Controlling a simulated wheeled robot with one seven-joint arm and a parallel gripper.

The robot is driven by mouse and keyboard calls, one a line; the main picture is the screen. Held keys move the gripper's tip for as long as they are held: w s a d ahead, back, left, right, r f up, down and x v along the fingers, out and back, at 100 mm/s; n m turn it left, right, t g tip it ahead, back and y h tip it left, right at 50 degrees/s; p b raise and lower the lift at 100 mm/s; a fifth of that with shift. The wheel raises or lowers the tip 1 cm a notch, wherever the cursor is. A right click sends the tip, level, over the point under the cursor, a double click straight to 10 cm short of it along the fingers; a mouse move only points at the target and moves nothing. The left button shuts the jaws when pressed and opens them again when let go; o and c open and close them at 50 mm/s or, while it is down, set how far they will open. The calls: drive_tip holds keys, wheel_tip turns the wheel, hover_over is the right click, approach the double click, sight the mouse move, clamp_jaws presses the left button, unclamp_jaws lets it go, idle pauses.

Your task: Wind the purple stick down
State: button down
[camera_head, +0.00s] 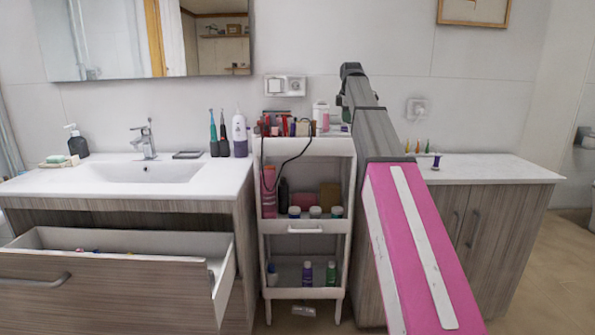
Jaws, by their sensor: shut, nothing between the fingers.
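The dark end of my arm, with my gripper (343,100), is above the right side of the cart's top tray (335,146). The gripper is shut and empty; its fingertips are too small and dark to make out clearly. Several small red, purple and dark sticks stand crowded in the top tray, left of the gripper. A slim purple one (292,128) shows among them, but I cannot tell whether it is the purple stick or how far it is wound out. My grey and pink arm covers the area right of the cart.
A dark cable hangs over the cart's front. Bottles and jars stand on its lower shelves. On the left, a drawer (120,285) stands open below the sink counter (218,178). Several small coloured items and a purple-ended object (436,161) stand on the right counter (500,168).

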drive_tip(key=shift+a, duration=0.45)
idle(0.5)
drive_tip(key=shift+s+a, duration=0.15)
drive_tip(key=shift+s, duration=0.2)
drive_tip(key=w+v, duration=0.1)
drive_tip(key=v, duration=0.4)
drive_tip(key=shift+r, duration=0.55)
drive_tip(key=shift+w, duration=0.1)
drive_tip(key=shift+s+d+f, duration=0.1)
drive_tip(key=shift+d+f, duration=0.2)
drive_tip(key=shift+f, duration=0.7)
drive_tip(key=shift+s+d+f, duration=0.1)
drive_tip(key=shift+d+f, duration=0.2)
drive_tip(key=shift+f, duration=0.7)
drive_tip(key=shift+s+d+f, duration=0.1)
drive_tip(key=shift+d+f, duration=0.2)
drive_tip(key=shift+f, duration=0.7)
drive_tip(key=shift+w+a, duration=0.25)
drive_tip(key=shift+w, duration=0.35)
